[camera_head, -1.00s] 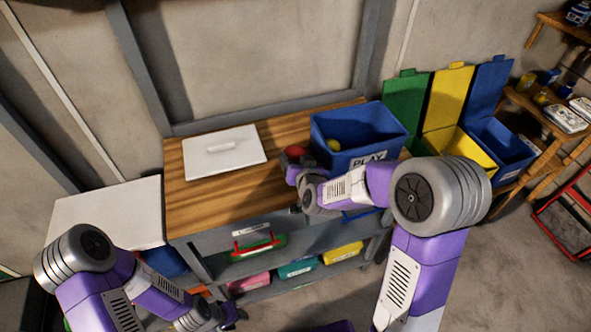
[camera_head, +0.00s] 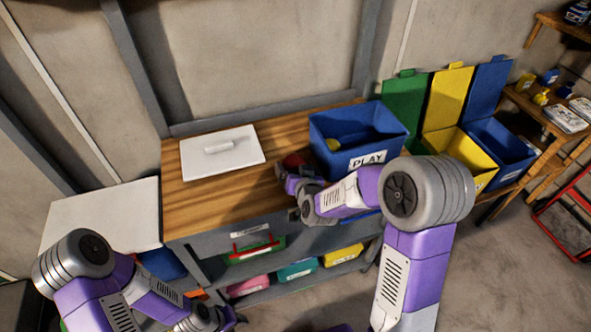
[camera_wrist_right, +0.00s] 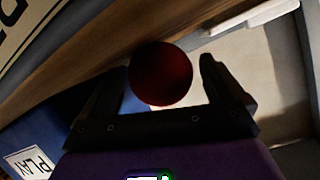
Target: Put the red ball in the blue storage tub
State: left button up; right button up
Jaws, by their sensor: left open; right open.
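The red ball (camera_head: 293,161) is at the counter's front edge, left of the blue storage tub, partly hidden behind my right gripper. My right gripper (camera_head: 286,170) is open around it. In the right wrist view the dark red ball (camera_wrist_right: 160,73) sits between the two spread fingers of the right gripper (camera_wrist_right: 160,82), with a visible gap on the right. The blue storage tub (camera_head: 362,138) is open-topped, has a PLAY label and stands on the counter. Its side shows in the wrist view (camera_wrist_right: 30,133). My left gripper (camera_head: 222,319) is low at the bottom, open and away from the ball.
A white lid with a handle (camera_head: 222,160) lies on the wooden counter (camera_head: 195,205). A yellow object (camera_head: 333,144) shows at the tub. Green, yellow and blue lidded bins (camera_head: 505,145) stand to the right. Coloured boxes (camera_head: 297,269) fill the shelf below.

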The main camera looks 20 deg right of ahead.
jog(key=shift+r, duration=0.1)
jog(key=shift+s+r, duration=0.15)
jog(key=shift+s, duration=0.05)
jog(key=v, duration=0.8)
jog(key=shift+s+p, duration=0.15)
jog(key=shift+p, duration=0.2)
jog(key=shift+b+v, duration=1.65)
jog(key=shift+b, duration=2.15)
